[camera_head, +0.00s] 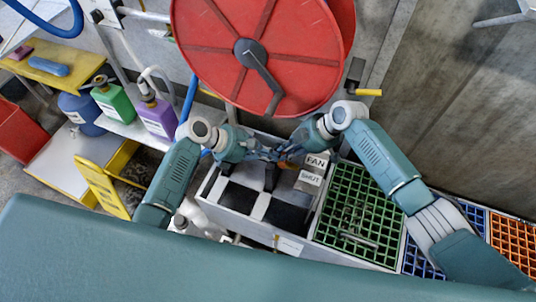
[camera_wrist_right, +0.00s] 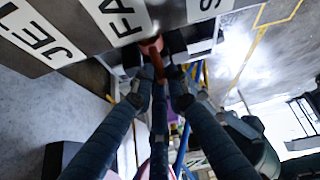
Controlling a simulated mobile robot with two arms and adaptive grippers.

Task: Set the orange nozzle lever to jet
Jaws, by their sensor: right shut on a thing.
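The orange nozzle lever (camera_wrist_right: 152,46) shows in the right wrist view, between my right gripper's fingertips (camera_wrist_right: 161,74). It lies by the gap between the FAN label (camera_wrist_right: 118,14) and the label starting with S; the JET label (camera_wrist_right: 38,32) is farther left. In the head view, my right gripper (camera_head: 296,156) is at the back of the grey box (camera_head: 268,237), beside the FAN (camera_head: 316,160) and SHUT (camera_head: 310,178) labels. It is shut on the lever, mostly hidden there. My left gripper (camera_head: 264,153) is close beside it; its fingers are too small to judge.
A large red hose reel (camera_head: 215,65) hangs just behind the grippers. A green grid crate (camera_head: 340,235) stands right of the box, with blue and orange grids beyond. Green (camera_head: 113,103) and purple (camera_head: 158,120) bottles stand on the left shelf, above a yellow folding sign (camera_head: 100,185).

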